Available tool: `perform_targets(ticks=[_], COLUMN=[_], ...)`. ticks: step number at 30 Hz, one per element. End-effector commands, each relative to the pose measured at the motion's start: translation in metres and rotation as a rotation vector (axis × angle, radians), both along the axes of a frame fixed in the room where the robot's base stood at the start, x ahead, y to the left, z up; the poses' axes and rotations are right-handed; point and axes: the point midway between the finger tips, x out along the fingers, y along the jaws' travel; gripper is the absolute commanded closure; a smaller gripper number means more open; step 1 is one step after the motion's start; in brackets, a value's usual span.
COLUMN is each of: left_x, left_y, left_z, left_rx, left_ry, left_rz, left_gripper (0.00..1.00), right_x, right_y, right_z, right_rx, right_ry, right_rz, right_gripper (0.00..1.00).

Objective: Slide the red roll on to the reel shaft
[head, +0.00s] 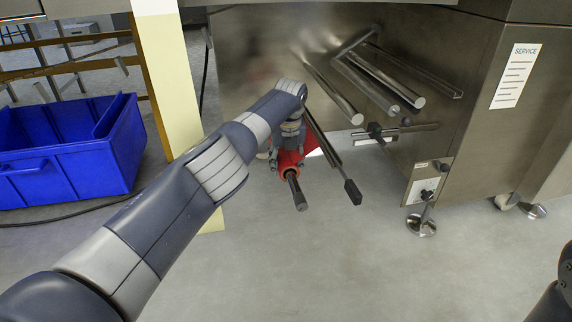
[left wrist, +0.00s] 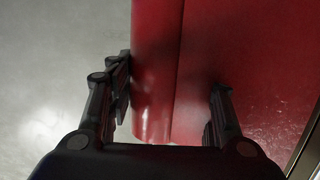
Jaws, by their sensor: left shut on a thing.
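The red roll (head: 287,160) is below the end of my left arm in the head view, at the machine's lower left. A dark rod with a dark end, seemingly the reel shaft (head: 296,190), sticks out of the roll's near face. My left gripper (head: 290,148) is shut on the roll from above and hides part of it. In the left wrist view, the red roll (left wrist: 153,75) passes between the two fingers (left wrist: 170,95). A wider red surface lies behind the right finger. How far the roll sits along the rod is hidden. My right gripper is out of view.
A rod with a black handle (head: 353,191) runs close to the roll's right. Several metal bars (head: 375,83) project from the steel machine (head: 465,90). A yellow post (head: 170,75) and blue crate (head: 70,150) stand left. The floor in front is clear.

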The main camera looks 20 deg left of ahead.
Motion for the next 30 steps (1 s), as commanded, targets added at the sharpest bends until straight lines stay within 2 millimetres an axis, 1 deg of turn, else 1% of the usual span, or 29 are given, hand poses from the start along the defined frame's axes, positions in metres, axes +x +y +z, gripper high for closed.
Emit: perform_targets(ticks=[8, 9, 11, 12, 23, 26, 30], left_x=[0.0, 0.0, 0.0, 0.0, 0.0, 0.0, -0.002], left_y=[0.0, 0.0, 0.0, 0.0, 0.0, 0.0, -0.002], left_z=[0.0, 0.0, 0.0, 0.0, 0.0, 0.005, 0.019], left_rx=[0.001, 0.001, 0.001, 0.001, -0.001, -0.001, -0.001], left_ry=[-0.001, -0.001, -0.001, -0.001, 0.001, -0.001, -0.001], left_rz=[0.0, 0.0, 0.0, 0.0, 0.001, 0.0, -0.002], left_gripper=[0.86, 0.46, 0.32, 0.29, 0.29, 0.29, 0.29], right_x=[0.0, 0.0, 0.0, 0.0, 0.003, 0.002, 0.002], right_y=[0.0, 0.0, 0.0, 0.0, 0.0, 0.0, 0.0], right_z=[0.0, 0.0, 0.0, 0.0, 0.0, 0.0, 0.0], right_rx=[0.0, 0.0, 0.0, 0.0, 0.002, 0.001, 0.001], right_ry=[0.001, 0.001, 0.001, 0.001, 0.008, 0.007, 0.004], right_rz=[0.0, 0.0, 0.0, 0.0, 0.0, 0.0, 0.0], right_gripper=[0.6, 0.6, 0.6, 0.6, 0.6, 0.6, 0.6])
